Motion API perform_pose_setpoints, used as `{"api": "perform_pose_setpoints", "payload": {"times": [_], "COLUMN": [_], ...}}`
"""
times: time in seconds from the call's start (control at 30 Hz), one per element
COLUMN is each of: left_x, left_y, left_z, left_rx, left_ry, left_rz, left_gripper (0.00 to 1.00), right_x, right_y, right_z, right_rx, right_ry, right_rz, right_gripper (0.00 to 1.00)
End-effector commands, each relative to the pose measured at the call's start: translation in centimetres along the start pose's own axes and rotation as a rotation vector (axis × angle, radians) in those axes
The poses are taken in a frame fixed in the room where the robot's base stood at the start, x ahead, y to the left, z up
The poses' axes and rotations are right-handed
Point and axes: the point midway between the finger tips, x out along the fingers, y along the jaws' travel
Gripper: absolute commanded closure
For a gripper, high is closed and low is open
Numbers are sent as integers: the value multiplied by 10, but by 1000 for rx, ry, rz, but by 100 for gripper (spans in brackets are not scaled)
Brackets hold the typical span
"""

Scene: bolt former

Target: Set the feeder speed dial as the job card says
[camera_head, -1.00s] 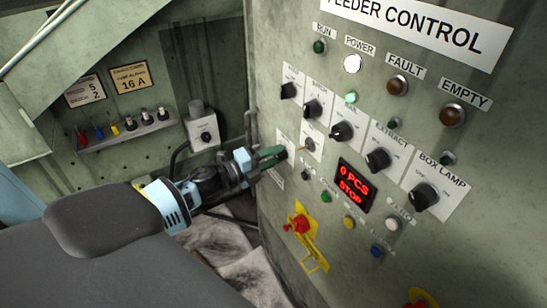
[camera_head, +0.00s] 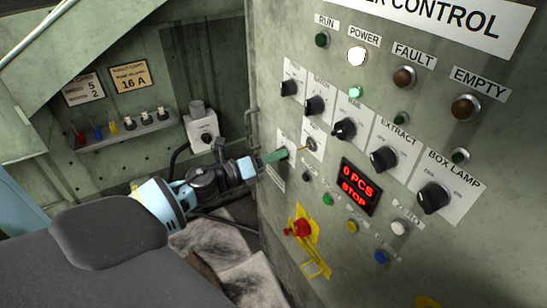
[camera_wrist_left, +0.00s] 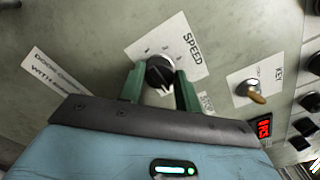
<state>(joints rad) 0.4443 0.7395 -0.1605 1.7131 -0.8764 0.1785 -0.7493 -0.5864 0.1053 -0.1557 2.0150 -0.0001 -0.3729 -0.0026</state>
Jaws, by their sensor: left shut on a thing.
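The speed dial is a black knob (camera_wrist_left: 159,75) on a white plate marked SPEED (camera_wrist_left: 192,52) in the left wrist view. My left gripper (camera_wrist_left: 161,85) has its two green fingers on either side of the knob, shut on it. The scale marks are too small to read, so I cannot tell the setting. In the head view my left gripper (camera_head: 277,157) reaches the panel at the lower left dials and hides the knob. Two cards hang on the left wall: a pale one (camera_head: 84,90) showing 5 and 2, and a tan one (camera_head: 130,77) showing 16 A. Their small print is unreadable.
The key switch (camera_head: 309,144) sits just right of the speed plate. Other black knobs, such as the box lamp knob (camera_head: 433,197), fill the panel. The red display (camera_head: 357,187) reads 0 PCS STOP.

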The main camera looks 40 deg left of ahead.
Motion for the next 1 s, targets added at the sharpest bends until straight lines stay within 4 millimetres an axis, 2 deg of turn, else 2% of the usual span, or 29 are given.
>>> {"api": "perform_pose_setpoints", "payload": {"times": [0.47,0.5,0.67,1.0], "left_x": [0,0,0,-2], "left_y": [0,0,0,0], "left_z": [0,0,0,0], "left_rx": [19,19,17,16], "left_ry": [0,0,0,1], "left_rz": [0,0,0,1], "left_gripper": [90,66,45,45], "right_x": [0,0,0,0], "right_y": [-1,-1,-1,-1], "right_z": [1,1,1,1], "right_rx": [1,1,2,2], "right_ry": [-1,-1,-1,-1], "right_rz": [-1,-1,-1,-1], "right_gripper": [64,64,64,64]}}
